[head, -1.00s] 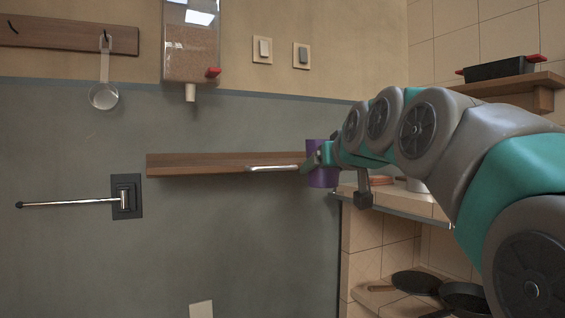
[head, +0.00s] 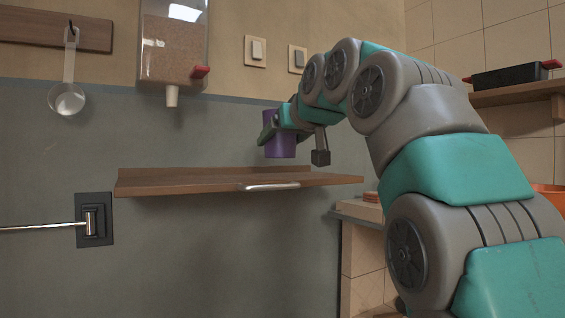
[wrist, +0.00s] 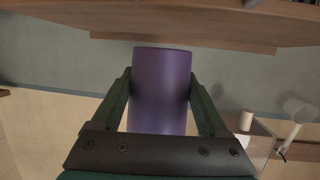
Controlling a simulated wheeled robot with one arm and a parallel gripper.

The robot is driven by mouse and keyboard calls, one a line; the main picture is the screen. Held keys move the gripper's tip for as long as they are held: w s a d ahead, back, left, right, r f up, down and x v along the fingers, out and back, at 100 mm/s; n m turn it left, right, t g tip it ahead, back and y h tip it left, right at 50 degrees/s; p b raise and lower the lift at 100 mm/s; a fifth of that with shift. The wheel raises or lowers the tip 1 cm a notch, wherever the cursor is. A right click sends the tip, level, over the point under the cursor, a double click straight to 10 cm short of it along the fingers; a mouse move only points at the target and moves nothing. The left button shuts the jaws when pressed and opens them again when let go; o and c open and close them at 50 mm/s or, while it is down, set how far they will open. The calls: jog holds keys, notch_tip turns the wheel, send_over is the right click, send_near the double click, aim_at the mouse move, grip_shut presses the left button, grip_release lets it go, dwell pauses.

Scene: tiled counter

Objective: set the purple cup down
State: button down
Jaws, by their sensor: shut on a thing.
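The purple cup (head: 281,142) is held upright by my gripper (head: 272,132) in the head view, with its base a little higher than the wooden shelf (head: 165,182). A narrow gap of wall shows between cup and shelf. I cannot tell how far over the shelf the cup is in depth. In the wrist view, the cup (wrist: 160,95) fills the space between the two dark green fingers of my gripper (wrist: 160,76), which touch its sides. The shelf edge (wrist: 185,35) crosses the top of that view. The cup's inside is hidden.
The shelf top looks clear, with a metal handle (head: 268,186) at its front. A grain dispenser (head: 173,50) and a hanging ladle (head: 67,98) are on the wall at left. A metal wall lever (head: 93,221) is below. A counter (head: 360,208) is at right.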

jog(key=w+p, duration=0.1)
jog(key=w, duration=0.2)
jog(key=w+p, duration=0.1)
jog(key=w, duration=0.3)
jog(key=w+p, duration=0.1)
jog(key=w, duration=0.2)
jog(key=shift+w+a+f, duration=0.15)
jog(key=shift+w+f, duration=0.05)
jog(key=shift+f, duration=0.15)
notch_tip(320, 180, down, 4)
jog(key=b, duration=0.3)
jog(key=shift+w, duration=0.1)
jog(key=shift+r, duration=0.1)
grip_release()
jog(key=shift+r, duration=0.1)
jog(key=b+v, duration=0.1)
jog(key=v, duration=1.1)
jog(key=shift+b, duration=0.4)
